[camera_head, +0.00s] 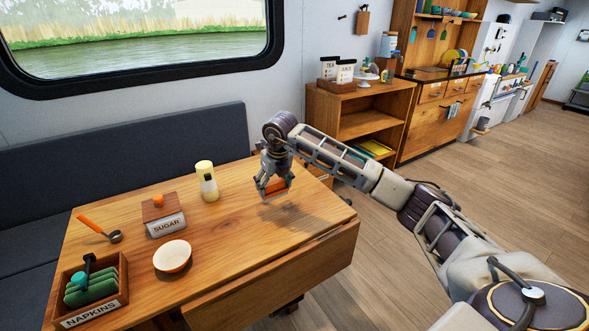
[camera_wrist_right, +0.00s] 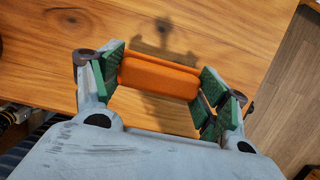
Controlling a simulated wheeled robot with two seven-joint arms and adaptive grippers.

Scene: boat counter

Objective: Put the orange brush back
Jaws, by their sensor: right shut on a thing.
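The orange brush (camera_wrist_right: 158,77) is a small orange block in the right wrist view, held between the green pads of my right gripper (camera_wrist_right: 160,84). In the head view my right gripper (camera_head: 271,190) is shut on the brush (camera_head: 275,191) near the right end of the wooden table. The brush appears to be above the tabletop, with a shadow beside it. Its underside is hidden. My left gripper is not in view.
On the table (camera_head: 225,225) are a napkin box (camera_head: 92,312), a sugar box (camera_head: 165,223), a pale yellow bottle (camera_head: 207,181), an orange-handled scoop (camera_head: 98,229) and a small bowl (camera_head: 173,257). A wooden shelf (camera_head: 362,122) stands behind. The table's right part is mostly clear.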

